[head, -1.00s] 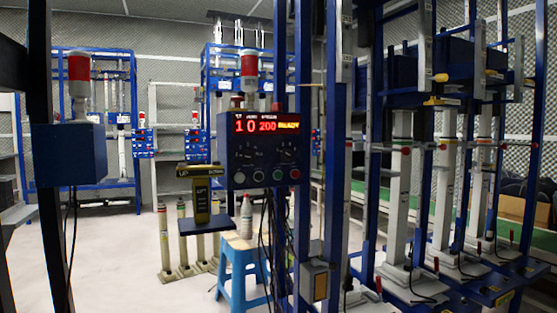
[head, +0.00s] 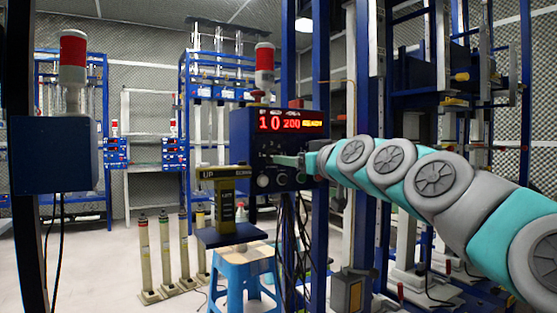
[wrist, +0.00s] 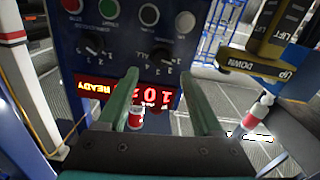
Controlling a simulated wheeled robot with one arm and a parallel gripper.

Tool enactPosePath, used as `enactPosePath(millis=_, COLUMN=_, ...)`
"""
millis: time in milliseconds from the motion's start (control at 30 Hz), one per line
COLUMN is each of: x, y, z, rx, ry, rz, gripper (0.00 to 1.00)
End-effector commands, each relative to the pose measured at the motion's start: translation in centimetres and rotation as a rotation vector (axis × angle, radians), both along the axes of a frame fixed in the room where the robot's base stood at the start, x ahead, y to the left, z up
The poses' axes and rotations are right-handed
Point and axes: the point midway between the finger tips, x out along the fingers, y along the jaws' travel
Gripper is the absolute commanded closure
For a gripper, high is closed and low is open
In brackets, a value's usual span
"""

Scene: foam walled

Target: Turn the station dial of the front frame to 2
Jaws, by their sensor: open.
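The blue control box (head: 240,130) of the front frame has a lit red display (head: 290,122) showing 10, 200 and a smaller word. In the wrist view, upside down, the box face carries two black dials with numbers around them: one at picture left (wrist: 95,48) and one nearer the middle (wrist: 162,52). Their labels are too blurred to read surely, so I cannot tell which is the station dial. My gripper (wrist: 160,76) is open, its green fingers spread either side of the middle dial in the picture, with no visible contact. In the head view my gripper (head: 280,158) partly hides the dials.
Red, green and pale buttons (wrist: 109,9) line the box near the dials. A yellow and black UP/DOWN lift unit (head: 224,190) stands left of the box. A blue stool (head: 245,270) stands below, cables hang under the box, and blue uprights flank my arm.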

Motion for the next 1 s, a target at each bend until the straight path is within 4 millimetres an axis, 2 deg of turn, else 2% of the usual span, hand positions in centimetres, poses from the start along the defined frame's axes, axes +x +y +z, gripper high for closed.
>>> enactPosePath(millis=300, x=3.4, y=2.5, z=-0.1, rx=-0.003, ry=0.002, rz=0.001, gripper=0.32)
enactPosePath(millis=500, x=4.9, y=3.5, z=-0.1, rx=-0.002, ry=0.003, rz=0.002, gripper=0.32)
enactPosePath(millis=967, x=5.5, y=4.0, z=-0.1, rx=-0.001, ry=0.002, rz=0.002, gripper=0.32)
enactPosePath(millis=1000, x=5.5, y=3.9, z=-0.1, rx=-0.001, ry=0.002, rz=0.002, gripper=0.36)
